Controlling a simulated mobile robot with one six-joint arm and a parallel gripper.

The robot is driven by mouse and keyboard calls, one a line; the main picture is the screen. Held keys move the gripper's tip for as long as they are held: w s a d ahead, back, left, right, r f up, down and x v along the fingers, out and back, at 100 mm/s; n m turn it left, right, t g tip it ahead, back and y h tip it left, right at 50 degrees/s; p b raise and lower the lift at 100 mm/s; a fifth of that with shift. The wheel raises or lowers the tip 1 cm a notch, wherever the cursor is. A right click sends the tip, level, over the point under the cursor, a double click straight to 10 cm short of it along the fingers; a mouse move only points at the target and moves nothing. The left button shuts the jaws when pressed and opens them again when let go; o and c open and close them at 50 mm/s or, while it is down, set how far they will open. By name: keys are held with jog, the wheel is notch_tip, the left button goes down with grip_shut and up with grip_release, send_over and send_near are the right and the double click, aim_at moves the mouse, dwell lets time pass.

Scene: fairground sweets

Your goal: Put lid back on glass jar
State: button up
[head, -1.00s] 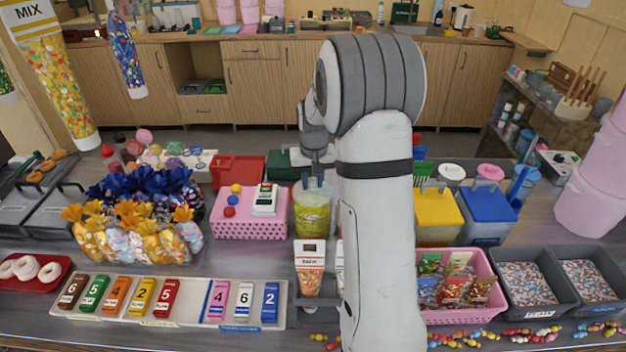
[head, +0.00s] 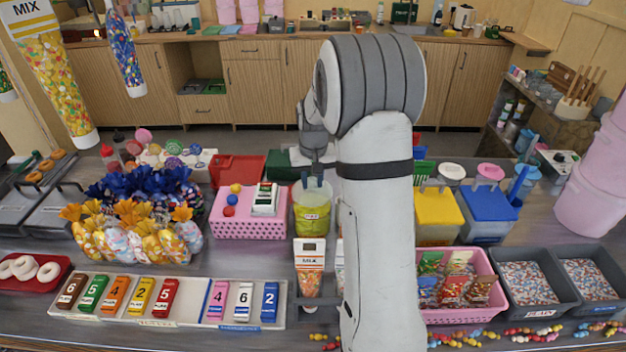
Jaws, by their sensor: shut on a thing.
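The glass jar (head: 312,215) with yellow-green contents stands behind the MIX bag, left of my arm. A pale, see-through round lid (head: 304,190) shows at the jar's mouth, roughly level. My gripper (head: 317,178) points down over the jar and is shut on the lid from above. The fingers are small and partly hidden, so the exact grip is unclear. I cannot tell whether the lid rests on the rim or sits slightly above it.
A pink basket (head: 247,228) stands close left of the jar. A MIX bag (head: 309,265) stands in front. Yellow (head: 437,207) and blue (head: 487,205) lidded tubs stand to the right. A green box (head: 285,166) is behind.

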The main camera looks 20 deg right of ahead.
jog(key=shift+f, duration=0.1)
jog(key=o, duration=1.6)
jog(key=shift+f, duration=0.15)
jog(key=shift+c, duration=0.2)
jog(key=shift+r+p, duration=2.2)
jog(key=shift+r, duration=1.55)
grip_shut()
jog(key=shift+f, duration=0.3)
